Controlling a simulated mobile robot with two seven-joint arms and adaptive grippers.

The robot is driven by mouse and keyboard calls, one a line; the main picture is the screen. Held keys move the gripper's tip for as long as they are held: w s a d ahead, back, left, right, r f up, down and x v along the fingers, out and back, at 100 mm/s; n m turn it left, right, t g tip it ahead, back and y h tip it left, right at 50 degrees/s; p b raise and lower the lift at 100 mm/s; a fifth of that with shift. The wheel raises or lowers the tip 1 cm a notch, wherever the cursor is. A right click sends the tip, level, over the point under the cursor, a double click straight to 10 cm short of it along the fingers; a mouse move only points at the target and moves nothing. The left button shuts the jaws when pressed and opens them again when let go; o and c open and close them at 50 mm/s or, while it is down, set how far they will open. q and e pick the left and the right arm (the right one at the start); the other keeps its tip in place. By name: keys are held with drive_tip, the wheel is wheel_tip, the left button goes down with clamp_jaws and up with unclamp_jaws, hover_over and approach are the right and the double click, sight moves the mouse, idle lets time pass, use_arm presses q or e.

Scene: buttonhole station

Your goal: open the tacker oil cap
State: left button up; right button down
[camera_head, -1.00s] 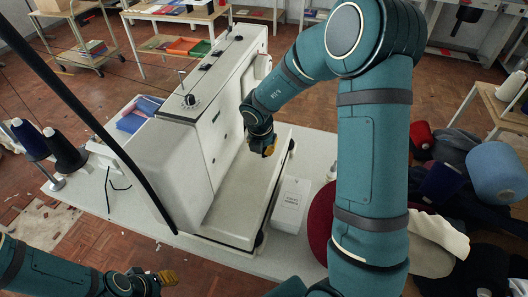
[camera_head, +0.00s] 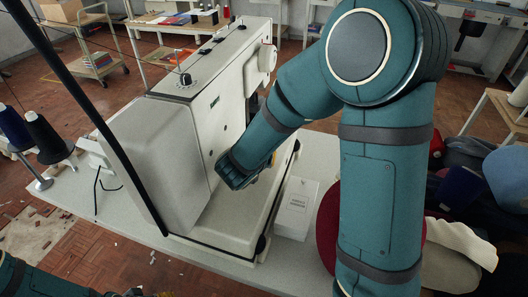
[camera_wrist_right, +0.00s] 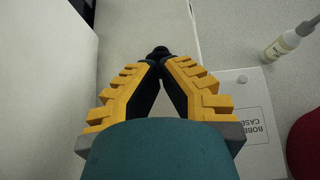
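The tacker (camera_head: 160,150) is a large cream-white machine on a pale table, with a long flat bed (camera_head: 225,220) along its right side. A dark round knob (camera_head: 185,79) sits on its top; I cannot tell whether this is the oil cap, and no other cap is clear. My left gripper (camera_head: 150,294) barely shows at the bottom edge.
A white bobbin case box (camera_head: 298,207) lies right of the bed. A small bottle (camera_wrist_right: 283,43) stands beyond the box. Dark thread cones (camera_head: 48,140) stand at the left. A dark red round piece (camera_head: 327,225) and cloth heaps crowd the right.

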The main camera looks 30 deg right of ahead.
drive_tip(key=shift+s+a+f+t+h, duration=0.1)
drive_tip(key=shift+s+f+t+h, duration=0.1)
drive_tip(key=shift+t+h, duration=0.15)
idle(0.4)
drive_tip(key=c, duration=1)
unclamp_jaws()
drive_tip(key=shift+w, duration=0.1)
drive_tip(key=shift+s+a+r, duration=0.25)
drive_tip(key=shift+a+r, duration=0.1)
drive_tip(key=v, duration=1)
drive_tip(key=shift+s+a+r, duration=0.15)
drive_tip(key=shift+s+a, duration=0.15)
drive_tip(key=shift+a, duration=0.05)
